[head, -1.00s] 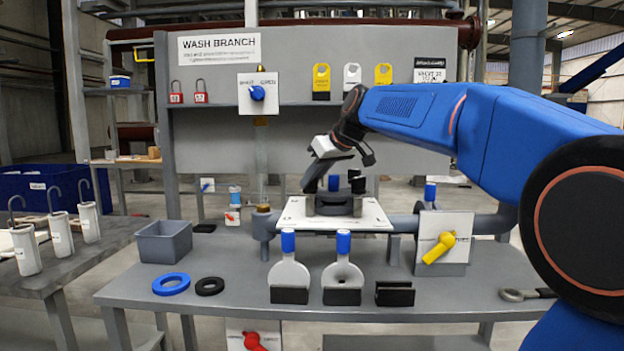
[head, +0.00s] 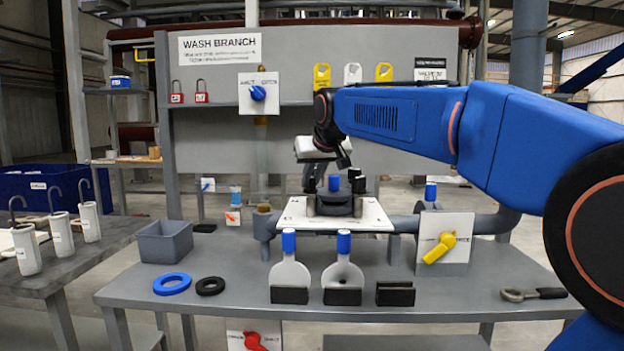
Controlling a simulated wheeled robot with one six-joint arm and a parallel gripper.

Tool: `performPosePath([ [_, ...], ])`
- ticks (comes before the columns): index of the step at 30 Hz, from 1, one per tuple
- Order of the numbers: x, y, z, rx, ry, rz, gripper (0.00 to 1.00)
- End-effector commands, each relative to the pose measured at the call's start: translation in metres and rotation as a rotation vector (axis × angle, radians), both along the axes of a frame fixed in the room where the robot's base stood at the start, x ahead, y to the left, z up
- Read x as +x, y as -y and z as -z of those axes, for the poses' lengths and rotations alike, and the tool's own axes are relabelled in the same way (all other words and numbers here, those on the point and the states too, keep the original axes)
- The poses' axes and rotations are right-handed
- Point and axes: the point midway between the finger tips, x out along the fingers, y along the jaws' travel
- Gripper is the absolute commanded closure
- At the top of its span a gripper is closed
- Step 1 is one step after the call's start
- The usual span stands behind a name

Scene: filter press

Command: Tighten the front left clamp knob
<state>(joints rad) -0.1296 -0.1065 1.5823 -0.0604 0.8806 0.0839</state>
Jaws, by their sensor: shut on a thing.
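The filter housing (head: 334,206) is dark and stands on a white plate (head: 375,215) at the back middle of the bench. Two black clamp knobs (head: 357,184) and a blue-topped part (head: 334,183) rise from it. My gripper (head: 312,186) reaches down from above to the housing's front left side. Its fingers are shut around the front left clamp knob, which they largely hide. The knob's exact seating cannot be seen.
On the bench stand two blue-handled paddles (head: 290,272), a black block (head: 395,294), a blue ring (head: 172,284), a black ring (head: 210,286), a grey bin (head: 165,242) and a wrench (head: 532,294). A yellow-handled valve (head: 440,247) is right of the housing.

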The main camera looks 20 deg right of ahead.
Motion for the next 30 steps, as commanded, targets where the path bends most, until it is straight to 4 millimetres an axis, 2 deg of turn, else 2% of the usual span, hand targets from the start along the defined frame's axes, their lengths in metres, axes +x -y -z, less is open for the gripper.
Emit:
performPosePath([
  [14,0.0010,-0.0053,0.0009,-0.002,-0.002,0.366,1.00],
  [30,0.0034,-0.0073,0.0012,-0.002,-0.002,0.863,1.00],
])
